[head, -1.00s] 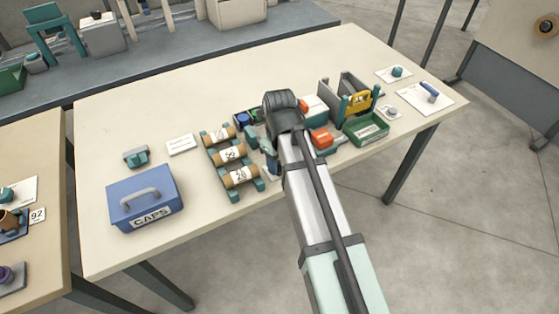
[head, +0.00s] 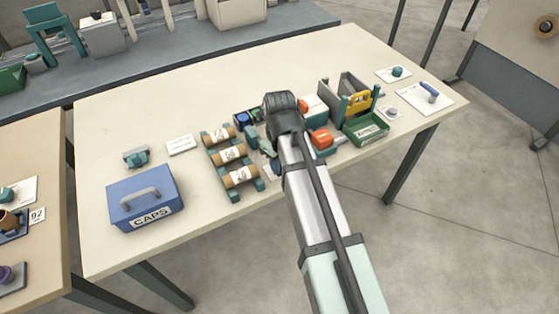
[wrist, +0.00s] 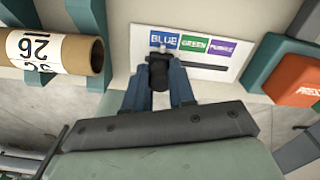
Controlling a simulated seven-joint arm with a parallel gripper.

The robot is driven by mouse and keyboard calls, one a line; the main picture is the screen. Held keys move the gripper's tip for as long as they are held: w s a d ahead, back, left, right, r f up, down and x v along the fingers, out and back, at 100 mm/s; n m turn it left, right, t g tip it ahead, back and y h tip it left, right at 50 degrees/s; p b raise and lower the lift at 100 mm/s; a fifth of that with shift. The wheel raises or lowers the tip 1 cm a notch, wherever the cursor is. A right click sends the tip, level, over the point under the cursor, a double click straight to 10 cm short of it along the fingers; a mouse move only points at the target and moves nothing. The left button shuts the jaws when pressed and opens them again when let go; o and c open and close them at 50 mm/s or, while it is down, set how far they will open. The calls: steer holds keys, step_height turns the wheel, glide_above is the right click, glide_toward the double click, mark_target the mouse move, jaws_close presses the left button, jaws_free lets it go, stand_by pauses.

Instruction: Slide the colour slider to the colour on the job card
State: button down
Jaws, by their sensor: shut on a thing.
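The colour slider's white plate (wrist: 225,62) shows in the wrist view, with labels BLUE, GREEN and PURPLE from left to right above a dark slot. The black slider knob (wrist: 159,70) is at the left part of the slot, below the BLUE label (wrist: 164,39). My gripper (wrist: 160,88) is shut on the knob, with one blue finger on each side of it. In the head view my arm hides most of the slider. A small white card (head: 182,144) lies on the table to the left; its writing is too small to read there.
A rack of brown cores (head: 232,154) stands just left of my gripper. An orange press block (wrist: 296,81) is close on the right. A blue CAPS box (head: 145,199), a green bin (head: 366,129) and a yellow-handled fixture (head: 357,102) stand farther off. The table's back is clear.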

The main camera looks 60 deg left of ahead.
steer(key=shift+w, duration=0.1)
steer(key=shift+w, duration=1.7)
steer(key=c, duration=0.9)
jaws_free()
steer(key=shift+c, duration=0.2)
steer(key=shift+r, duration=0.1)
step_height(320, 180, up, 14)
steer(key=shift+f, duration=0.2)
